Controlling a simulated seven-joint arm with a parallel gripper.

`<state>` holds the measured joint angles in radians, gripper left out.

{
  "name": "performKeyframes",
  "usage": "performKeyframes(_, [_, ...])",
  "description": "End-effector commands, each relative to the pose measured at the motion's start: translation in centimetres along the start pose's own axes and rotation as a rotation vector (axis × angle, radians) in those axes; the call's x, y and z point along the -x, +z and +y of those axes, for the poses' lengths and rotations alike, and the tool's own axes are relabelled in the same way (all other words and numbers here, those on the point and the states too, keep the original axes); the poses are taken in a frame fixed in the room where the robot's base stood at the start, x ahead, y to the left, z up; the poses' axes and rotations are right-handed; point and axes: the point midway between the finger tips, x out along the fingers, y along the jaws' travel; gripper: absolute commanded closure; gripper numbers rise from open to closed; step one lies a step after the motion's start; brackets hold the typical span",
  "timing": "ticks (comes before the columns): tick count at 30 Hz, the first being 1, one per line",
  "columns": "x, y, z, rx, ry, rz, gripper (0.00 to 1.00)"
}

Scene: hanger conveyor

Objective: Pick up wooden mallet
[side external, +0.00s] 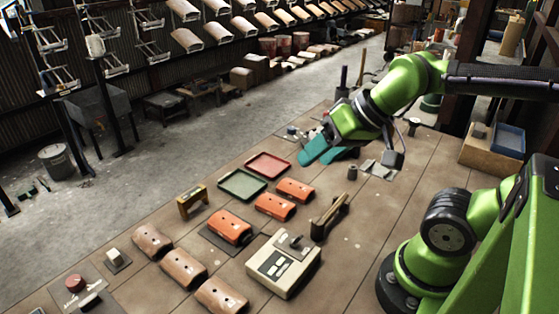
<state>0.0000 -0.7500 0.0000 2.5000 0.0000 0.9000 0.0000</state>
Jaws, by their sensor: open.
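A wooden piece with a long light-brown handle (328,209) lies slantwise on a low black holder (318,230) right of the orange tiles; it looks like the wooden mallet, but its head is hard to make out. My gripper (328,133) is at the end of the green arm, beyond and above this piece, well apart from it. It is open, and nothing shows between its fingers. Its fingertips are small and partly lost against the clutter behind.
Teal items (314,149) are close to my gripper. Green (242,196) and red (269,174) trays, orange tiles (230,226), brown tiles (152,241) and a beige control box (282,284) occupy the table. A wooden stand (193,200) is left. Free tabletop lies right of the holder.

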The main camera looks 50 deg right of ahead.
Motion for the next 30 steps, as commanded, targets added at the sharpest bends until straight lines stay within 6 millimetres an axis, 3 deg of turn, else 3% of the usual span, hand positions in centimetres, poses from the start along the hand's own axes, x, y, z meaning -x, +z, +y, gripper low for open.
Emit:
performKeyframes(9, [-0.2,0.1,-0.1,0.003,0.001,-0.011,0.51])
performKeyframes(15, [-3.2,0.6,-0.2,0.095,0.069,-0.158,0.51])
performKeyframes(17, [-4.5,0.8,-0.1,0.229,0.114,-0.245,0.51])
performKeyframes(24, [-8.7,1.0,1.5,1.037,0.194,-0.7,0.51])
performKeyframes(30, [-9.8,-0.2,2.7,1.583,0.111,-1.021,0.51])
